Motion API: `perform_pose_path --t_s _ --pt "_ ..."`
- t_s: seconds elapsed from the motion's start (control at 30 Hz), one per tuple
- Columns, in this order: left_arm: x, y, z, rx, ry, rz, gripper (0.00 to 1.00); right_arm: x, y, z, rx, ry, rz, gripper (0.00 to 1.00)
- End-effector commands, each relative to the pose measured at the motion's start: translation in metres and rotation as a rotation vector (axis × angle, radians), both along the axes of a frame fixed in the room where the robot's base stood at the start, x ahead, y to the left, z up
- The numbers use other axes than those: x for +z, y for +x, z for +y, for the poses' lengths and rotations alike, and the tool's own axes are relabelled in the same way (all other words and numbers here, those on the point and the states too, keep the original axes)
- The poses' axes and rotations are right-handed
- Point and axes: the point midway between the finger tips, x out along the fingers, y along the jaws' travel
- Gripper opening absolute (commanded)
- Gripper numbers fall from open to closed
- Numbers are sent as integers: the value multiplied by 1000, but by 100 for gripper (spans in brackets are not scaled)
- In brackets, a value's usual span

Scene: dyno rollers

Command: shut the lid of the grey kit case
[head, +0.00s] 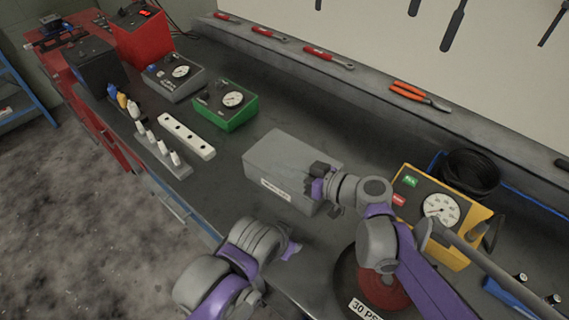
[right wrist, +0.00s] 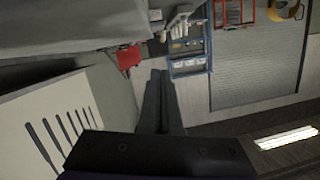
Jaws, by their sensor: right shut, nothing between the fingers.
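The grey kit case (head: 283,155) stands on the bench in the middle of the head view, with a white label on its front side. Its lid looks down, with a flat top, though my right gripper covers part of the right side. My right gripper (head: 317,175) is shut and empty, at the right front edge of the case; I cannot tell whether it touches. Its dark closed fingers show in the right wrist view (right wrist: 160,102). My left gripper (head: 291,250) is in front of the case near the bench edge, its fingers not clear.
A yellow gauge box (head: 440,212) and a black cable coil (head: 470,172) stand to the right. A dark round tool labelled 30 PSI (head: 368,297) lies in front. A green gauge box (head: 226,106) and white block (head: 187,137) are left of the case.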

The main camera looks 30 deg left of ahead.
Motion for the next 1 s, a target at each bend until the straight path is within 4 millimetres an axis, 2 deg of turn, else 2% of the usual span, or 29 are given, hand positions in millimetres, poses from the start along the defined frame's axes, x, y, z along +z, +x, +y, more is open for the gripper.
perform_pose_path --t_s 0.57,0.67,0.8,0.83,0.9,1.0 --pt "3 1 0 0 0 -2 50 3 0 1 0 -1 -8 0" --pt "13 5 0 0 0 -9 50 15 3 2 0 -1 -10 0" --pt "39 16 0 0 0 -30 50 46 10 6 -2 -1 -17 0" --pt "42 17 0 0 0 -33 50 50 11 4 -4 -1 -16 0" --pt "33 13 0 0 0 -24 50 46 8 -17 -9 -1 -9 0" --pt "29 12 0 0 0 -22 50 50 5 -40 -8 -1 -7 0"
